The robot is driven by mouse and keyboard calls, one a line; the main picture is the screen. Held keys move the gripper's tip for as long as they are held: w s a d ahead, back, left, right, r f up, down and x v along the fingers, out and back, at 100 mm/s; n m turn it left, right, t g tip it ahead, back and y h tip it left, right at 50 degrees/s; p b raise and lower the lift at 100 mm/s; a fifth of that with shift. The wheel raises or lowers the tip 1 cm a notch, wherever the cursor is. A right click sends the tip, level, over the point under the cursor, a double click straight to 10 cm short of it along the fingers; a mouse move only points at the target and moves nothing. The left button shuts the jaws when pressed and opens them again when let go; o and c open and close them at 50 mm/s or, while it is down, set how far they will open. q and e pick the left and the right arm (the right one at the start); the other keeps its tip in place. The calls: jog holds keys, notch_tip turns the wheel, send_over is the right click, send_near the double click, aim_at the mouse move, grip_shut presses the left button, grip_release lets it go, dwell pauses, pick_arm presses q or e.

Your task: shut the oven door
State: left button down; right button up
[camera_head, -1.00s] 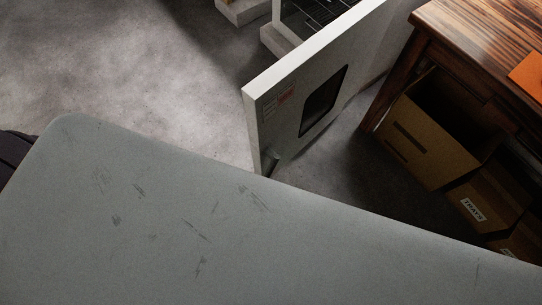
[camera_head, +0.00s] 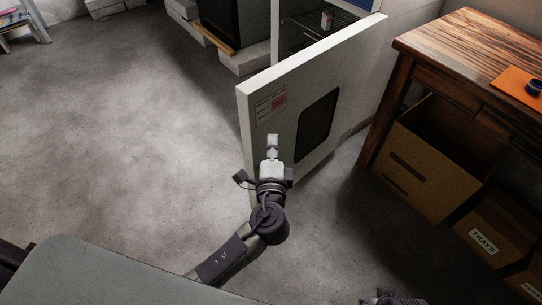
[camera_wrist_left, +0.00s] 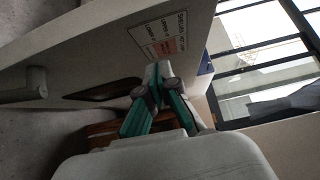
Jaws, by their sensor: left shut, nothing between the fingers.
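The white oven door (camera_head: 290,85) stands wide open in the head view. Its outer face, with a dark window (camera_head: 315,128) and a label, is toward me. The oven (camera_head: 350,14) is behind it, its inside partly hidden by the door. My left gripper (camera_head: 272,140) is shut and empty, overlapping the lower near part of the door's outer face; I cannot tell if it touches. In the left wrist view the gripper's fingers (camera_wrist_left: 155,78) are closed together beside the door (camera_wrist_left: 95,45), and the handle (camera_wrist_left: 22,88) shows at the left.
A wooden table (camera_head: 470,45) stands to the right, with an orange mat (camera_head: 520,82) on top. Cardboard boxes (camera_head: 425,160) sit under it. Grey floor (camera_head: 130,140) is clear to the left of the door.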

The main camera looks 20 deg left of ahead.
aim_at(263, 115)
pick_arm(q)
jog(key=w+a, duration=0.2)
jog(key=w, duration=0.1)
jog(key=w+a, duration=0.1)
jog(key=w, duration=0.1)
jog(key=shift+a, duration=0.1)
jog(key=shift+w+a, duration=0.4)
jog(key=shift+a, duration=0.2)
